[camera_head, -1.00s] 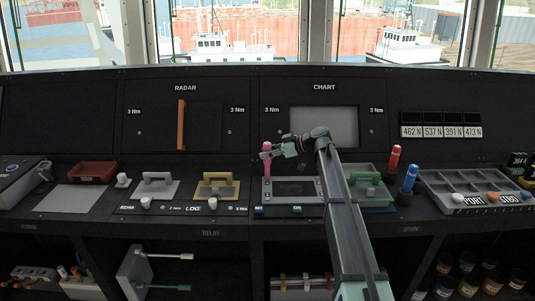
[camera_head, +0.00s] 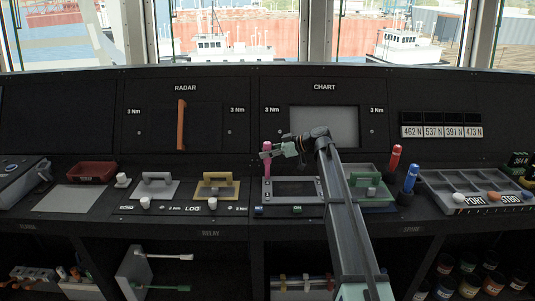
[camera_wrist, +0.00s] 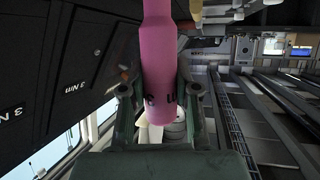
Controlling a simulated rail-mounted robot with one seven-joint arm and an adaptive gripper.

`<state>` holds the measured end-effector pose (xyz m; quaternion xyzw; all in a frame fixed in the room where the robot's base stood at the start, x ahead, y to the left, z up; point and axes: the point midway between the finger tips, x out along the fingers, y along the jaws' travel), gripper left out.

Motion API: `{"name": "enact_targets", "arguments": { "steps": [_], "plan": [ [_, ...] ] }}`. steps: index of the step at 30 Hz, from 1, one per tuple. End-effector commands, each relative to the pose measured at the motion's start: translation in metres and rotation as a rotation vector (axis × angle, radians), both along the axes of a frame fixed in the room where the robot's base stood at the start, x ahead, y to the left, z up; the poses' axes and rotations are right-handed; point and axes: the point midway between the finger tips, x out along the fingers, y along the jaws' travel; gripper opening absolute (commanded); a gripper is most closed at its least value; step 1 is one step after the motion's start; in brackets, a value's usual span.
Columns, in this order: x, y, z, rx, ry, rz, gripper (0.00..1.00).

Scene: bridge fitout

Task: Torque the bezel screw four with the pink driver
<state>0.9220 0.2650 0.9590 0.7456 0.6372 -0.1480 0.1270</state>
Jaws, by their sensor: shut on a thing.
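The pink driver (camera_head: 267,150) stands upright at the left edge of the grey bezel frame (camera_head: 291,190), in the console below the CHART panel. My gripper (camera_head: 273,153) is shut on the driver's handle. In the wrist view the pink driver (camera_wrist: 165,75) fills the middle, between the two fingers of my gripper (camera_wrist: 162,98). The driver's lower tip lies over the frame's left side, by its upper left corner. The screw under it is hidden or too small to make out, so I cannot tell whether the tip touches it.
Right of the bezel stands a green-handled block (camera_head: 370,185), then a red driver (camera_head: 394,159) and a blue driver (camera_head: 410,178) in holders. A yellow handled plate (camera_head: 216,187) lies to the left. A compartment tray (camera_head: 436,182) sits at far right.

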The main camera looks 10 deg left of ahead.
Motion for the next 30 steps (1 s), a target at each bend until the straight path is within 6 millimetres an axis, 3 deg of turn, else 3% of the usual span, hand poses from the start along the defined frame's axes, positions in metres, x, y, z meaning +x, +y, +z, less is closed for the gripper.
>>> {"name": "enact_targets", "arguments": {
  "steps": [10,30],
  "plan": [
    [0.001,0.000,0.003,-0.001,-0.001,-0.001,0.00],
    [0.000,0.000,0.046,0.001,-0.001,0.000,0.00]
  ]
}}
